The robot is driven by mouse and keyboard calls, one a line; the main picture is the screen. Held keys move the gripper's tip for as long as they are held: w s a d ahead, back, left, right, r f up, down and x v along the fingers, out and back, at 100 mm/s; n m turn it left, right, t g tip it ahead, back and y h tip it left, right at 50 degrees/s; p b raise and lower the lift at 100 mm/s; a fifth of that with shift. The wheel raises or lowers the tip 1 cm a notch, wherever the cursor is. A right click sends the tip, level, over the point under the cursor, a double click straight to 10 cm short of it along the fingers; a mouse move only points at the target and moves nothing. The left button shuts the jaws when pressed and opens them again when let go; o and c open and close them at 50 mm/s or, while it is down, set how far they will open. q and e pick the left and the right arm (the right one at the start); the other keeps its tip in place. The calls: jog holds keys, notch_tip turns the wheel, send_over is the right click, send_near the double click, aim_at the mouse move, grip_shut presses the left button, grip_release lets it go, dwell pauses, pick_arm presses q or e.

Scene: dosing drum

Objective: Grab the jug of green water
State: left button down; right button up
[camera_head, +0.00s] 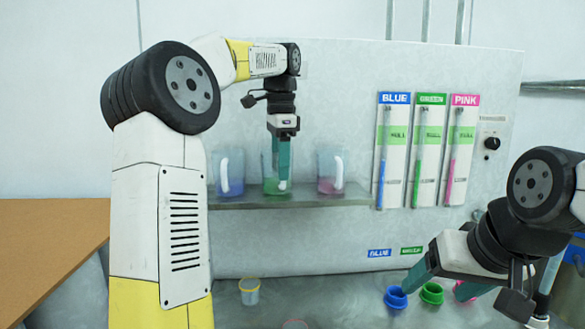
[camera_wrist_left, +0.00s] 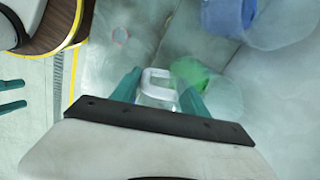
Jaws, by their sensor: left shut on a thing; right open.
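The jug of green water (camera_head: 268,184) is a clear jug with green liquid low in it and a white handle. It stands at the shelf, between a jug of blue water (camera_head: 226,180) and a jug of pink water (camera_head: 328,183). My left gripper (camera_head: 282,182) points down in front of it, shut on its handle. In the left wrist view the white handle (camera_wrist_left: 157,76) lies between the teal fingers, with the green liquid (camera_wrist_left: 194,74) beside it. The fingers hide part of the jug. My right gripper (camera_head: 442,288) is open and empty at the lower right.
The shelf (camera_head: 300,202) carries the jugs. Blue, green and pink labelled gauges (camera_head: 430,150) hang right of it. Below are a small yellow-rimmed cup (camera_head: 249,291), a blue funnel-like cup (camera_head: 395,297) and a green one (camera_head: 432,293). A brown tabletop (camera_head: 50,245) is at left.

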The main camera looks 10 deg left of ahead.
pick_arm(q)
jog(key=shift+r, duration=1.6)
jog(key=s+d, duration=0.2)
jog(key=s, duration=0.5)
jog(key=s+d+r, duration=0.1)
jog(key=s+d, duration=0.2)
jog(key=s, duration=0.5)
jog(key=shift+r, duration=0.15)
